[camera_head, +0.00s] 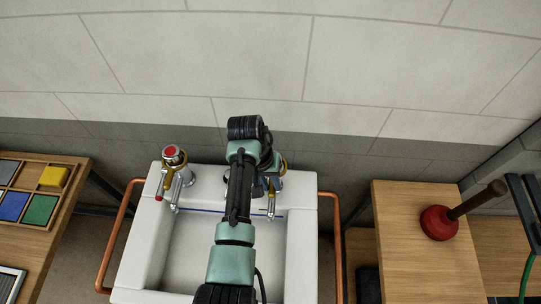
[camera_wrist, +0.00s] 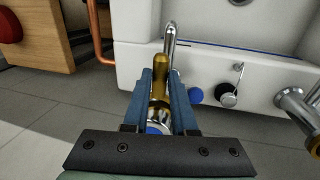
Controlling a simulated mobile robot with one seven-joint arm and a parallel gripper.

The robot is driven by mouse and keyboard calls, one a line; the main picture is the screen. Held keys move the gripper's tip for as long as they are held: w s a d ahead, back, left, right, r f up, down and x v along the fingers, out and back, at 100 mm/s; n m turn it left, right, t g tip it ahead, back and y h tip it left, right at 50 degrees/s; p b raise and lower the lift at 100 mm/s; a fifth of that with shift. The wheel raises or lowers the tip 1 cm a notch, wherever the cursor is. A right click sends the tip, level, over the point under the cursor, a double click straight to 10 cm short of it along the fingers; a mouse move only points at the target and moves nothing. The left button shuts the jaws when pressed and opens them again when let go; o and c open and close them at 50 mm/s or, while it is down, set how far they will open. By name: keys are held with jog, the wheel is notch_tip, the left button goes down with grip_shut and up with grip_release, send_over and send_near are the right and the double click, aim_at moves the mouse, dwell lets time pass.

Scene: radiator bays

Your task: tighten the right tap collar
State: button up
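The white sink (camera_head: 138,262) carries two chrome taps. The right tap (camera_head: 271,206) is mostly hidden behind my arm in the head view. Its brass right tap collar (camera_wrist: 159,90) shows in the wrist view between the two blue fingers of my gripper (camera_wrist: 161,92). The fingers lie along both sides of the collar with no clear gap, so my gripper looks shut on it. A blue cap (camera_wrist: 155,129) shows below the collar, partly hidden. The left tap (camera_head: 174,170) has a red cap and its own brass collar, clear of my gripper.
Copper pipes (camera_head: 113,240) run down both sides of the sink. A wooden bench (camera_head: 408,255) at right holds a red plunger (camera_head: 438,222). A wooden table at left holds a tray (camera_head: 58,199) of coloured blocks. A tiled wall (camera_head: 300,60) stands close behind the sink.

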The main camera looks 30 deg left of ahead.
jog(key=o, duration=0.4)
jog(key=shift+s+a+r+p, duration=0.15)
jog(key=shift+a+r, duration=0.25)
jog(key=shift+r, duration=1.75)
jog(key=shift+s+a+r+p, duration=0.15)
jog(key=shift+a+r, duration=0.3)
jog(key=shift+r, duration=1.65)
jog(key=shift+s+a+r+p, duration=0.15)
jog(key=shift+a+r, duration=0.25)
jog(key=shift+r, duration=1.75)
